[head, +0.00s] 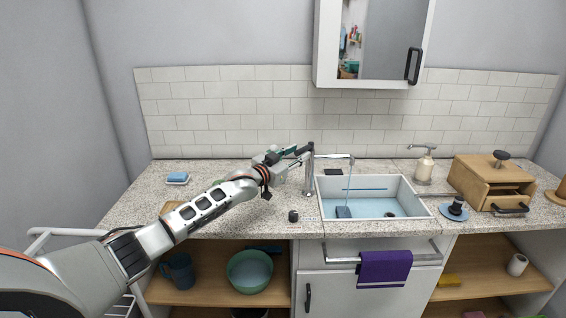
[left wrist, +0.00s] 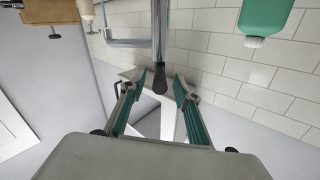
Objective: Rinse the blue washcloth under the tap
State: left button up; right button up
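A small dark blue cloth (head: 343,212), which looks like the blue washcloth, lies in the sink basin (head: 370,207). The tap (head: 309,170) stands at the sink's left edge, its spout reaching over the basin. A thin pale stream drops from the spout toward the cloth. My left gripper (head: 300,153) is beside the upper part of the tap. In the left wrist view my left gripper (left wrist: 155,90) is open, with the tap's dark-tipped handle (left wrist: 160,79) between or just beyond its fingertips; contact cannot be told. My right gripper is not in view.
A soap dispenser (head: 424,166), a wooden box (head: 490,180) and a blue-based stopper-like item (head: 456,209) stand right of the sink. A blue sponge (head: 177,177) lies at left. A purple towel (head: 385,268) hangs in front. A mirrored cabinet (head: 375,40) hangs above. A green bottle (left wrist: 268,18) is near the tap.

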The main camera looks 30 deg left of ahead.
pick_arm(q)
jog(key=v, duration=0.9)
jog(key=s+d+f+m+g+y, duration=0.1)
jog(key=s+d+f+g, duration=0.1)
jog(key=s+d+f, duration=0.5)
jog(key=s+d+f+m+g+y, duration=0.1)
jog(key=s+d+f+g, duration=0.15)
jog(key=s+f, duration=0.75)
jog(key=s+a+f+g+y, duration=0.3)
jog(key=s, duration=1)
jog(key=s+a+f+g+y, duration=0.2)
jog(key=s+a+g+y, duration=0.15)
jog(key=s, duration=0.95)
jog(key=w+d+f+n+t+h, duration=0.2)
jog(key=d+f+t+h, duration=0.2)
jog(key=d+f, duration=1)
jog(key=d+h, duration=0.1)
jog(key=h, duration=0.2)
jog(key=shift+w+d+f, duration=0.2)
jog(key=shift+d+f, duration=0.05)
jog(key=shift+d, duration=0.15)
